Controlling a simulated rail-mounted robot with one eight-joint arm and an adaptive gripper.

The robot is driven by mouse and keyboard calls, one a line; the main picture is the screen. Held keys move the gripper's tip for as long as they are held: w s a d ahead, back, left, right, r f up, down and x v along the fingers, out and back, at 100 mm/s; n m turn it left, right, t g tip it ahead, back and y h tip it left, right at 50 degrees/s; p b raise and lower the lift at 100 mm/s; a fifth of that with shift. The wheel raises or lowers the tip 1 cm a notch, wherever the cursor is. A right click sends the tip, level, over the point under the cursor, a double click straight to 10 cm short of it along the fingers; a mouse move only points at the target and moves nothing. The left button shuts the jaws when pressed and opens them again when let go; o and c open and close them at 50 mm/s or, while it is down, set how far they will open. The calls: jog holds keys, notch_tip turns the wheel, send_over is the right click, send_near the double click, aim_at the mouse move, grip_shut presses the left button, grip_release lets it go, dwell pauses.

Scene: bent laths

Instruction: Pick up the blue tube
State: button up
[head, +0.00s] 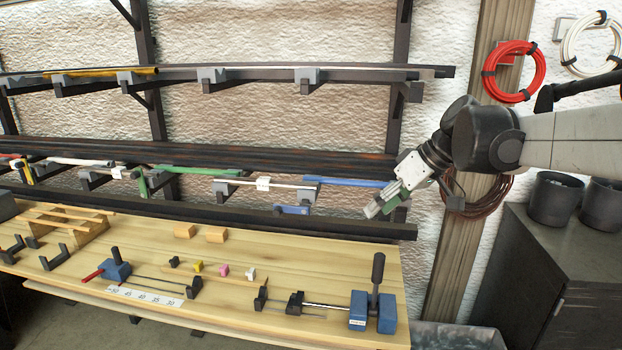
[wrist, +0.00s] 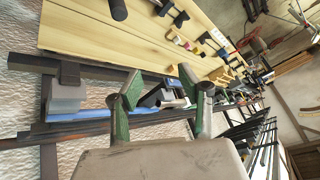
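The blue tube (head: 345,181) lies along the lower wall rack, its right end close to my gripper. In the wrist view the blue tube (wrist: 85,116) runs across behind one finger, partly hidden by it. My gripper (head: 374,209) is in front of the rack near the tube's right end. In the wrist view my gripper (wrist: 158,73) has its two green fingers spread wide, with nothing held between them. The tube appears beyond the fingers; I cannot tell the exact gap.
Green (head: 205,171) and white (head: 80,162) tubes lie farther left on the rack. A blue block (head: 291,210) hangs below the blue tube. The wooden bench (head: 340,262) below holds a blue clamp (head: 372,312) and small coloured blocks. A wooden post (head: 455,240) stands to the right.

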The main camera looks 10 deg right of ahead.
aim_at(355, 183)
jog(key=w+d+n+y+p, duration=0.1)
jog(key=w+d+n+y, duration=0.1)
jog(key=w+d, duration=0.2)
jog(key=w+d+r+n+y+p, duration=0.1)
jog(key=w+d+n+y, duration=0.1)
jog(key=w+d, duration=0.3)
jog(key=w+d+r+n+y+p, duration=0.1)
jog(key=w+d+n, duration=0.3)
jog(key=w, duration=0.5)
jog(key=shift+w+d+y, duration=0.25)
jog(key=shift+w+y, duration=0.1)
jog(key=shift+y, duration=0.45)
jog(key=shift+w+a, duration=0.1)
jog(key=shift+a, duration=0.05)
jog(key=p+x, duration=0.1)
jog(key=x, duration=0.3)
jog(key=p+x, duration=0.1)
jog(key=x, duration=0.4)
jog(key=p+x, duration=0.1)
jog(key=x, duration=0.3)
jog(key=shift+s+a+f, duration=0.15)
jog(key=shift+s+a, duration=0.1)
grip_shut()
